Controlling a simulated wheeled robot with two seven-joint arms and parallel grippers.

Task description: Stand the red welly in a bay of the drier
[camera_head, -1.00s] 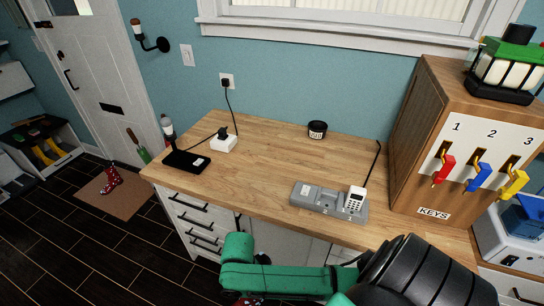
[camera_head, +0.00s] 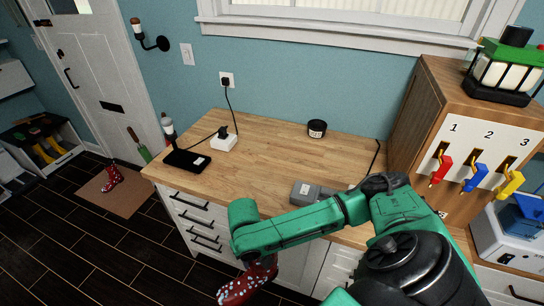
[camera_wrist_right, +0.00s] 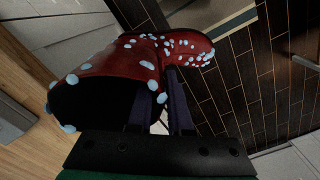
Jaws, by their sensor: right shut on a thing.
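A red welly with pale spots (camera_head: 248,284) hangs in front of the drawers at the bottom of the head view, partly hidden by my right forearm. In the right wrist view the same welly (camera_wrist_right: 105,68) is tilted, its dark opening at lower left and its foot at upper right. My right gripper (camera_wrist_right: 162,95) is shut on the wall of its shaft. A second red spotted welly (camera_head: 112,179) stands on the doormat (camera_head: 128,200). A low white unit (camera_head: 66,137) at far left holds yellow boots (camera_head: 47,150); I cannot tell whether it is the drier. My left gripper is out of view.
The wooden worktop (camera_head: 270,160) bears a black tray-like device (camera_head: 187,162), a white plug box (camera_head: 224,141), a black pot (camera_head: 317,128) and a grey dock (camera_head: 308,192). Dark floor (camera_head: 75,240) is clear at left.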

